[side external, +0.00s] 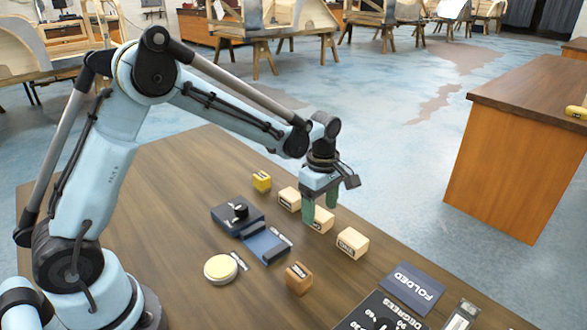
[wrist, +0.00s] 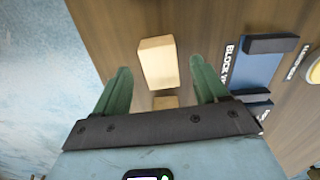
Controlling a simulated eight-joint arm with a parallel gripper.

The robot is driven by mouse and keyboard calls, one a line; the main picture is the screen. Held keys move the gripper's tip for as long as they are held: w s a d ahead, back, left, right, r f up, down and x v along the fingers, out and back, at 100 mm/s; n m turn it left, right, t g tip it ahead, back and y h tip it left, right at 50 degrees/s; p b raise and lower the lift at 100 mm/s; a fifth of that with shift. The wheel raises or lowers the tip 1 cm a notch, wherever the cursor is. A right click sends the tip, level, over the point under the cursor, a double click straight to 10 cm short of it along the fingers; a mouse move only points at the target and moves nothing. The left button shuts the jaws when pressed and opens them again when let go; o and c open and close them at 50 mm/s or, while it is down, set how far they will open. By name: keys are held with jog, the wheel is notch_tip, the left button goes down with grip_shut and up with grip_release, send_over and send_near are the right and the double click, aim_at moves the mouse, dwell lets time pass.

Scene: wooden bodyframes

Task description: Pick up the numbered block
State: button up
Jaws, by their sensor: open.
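Several pale wooden blocks stand in a row on the table: a far one (side external: 289,199), a middle one (side external: 319,222) and a near one (side external: 352,243). Dark markings show on their sides, too small to read, so I cannot tell which is the numbered block. A yellow block (side external: 261,181) and a brown block (side external: 298,278) stand nearby. My gripper (side external: 319,213) points down, open, with its green fingers around the middle block's position. In the wrist view, a pale block (wrist: 158,63) shows between the fingertips; another (wrist: 165,103) is partly hidden by my gripper's body.
A "FOLDED" card (side external: 413,288) and a black "DEGREES" panel (side external: 382,315) lie at the near right.

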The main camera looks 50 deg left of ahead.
jog(key=shift+f, duration=1.25)
jog(key=c, duration=1.1)
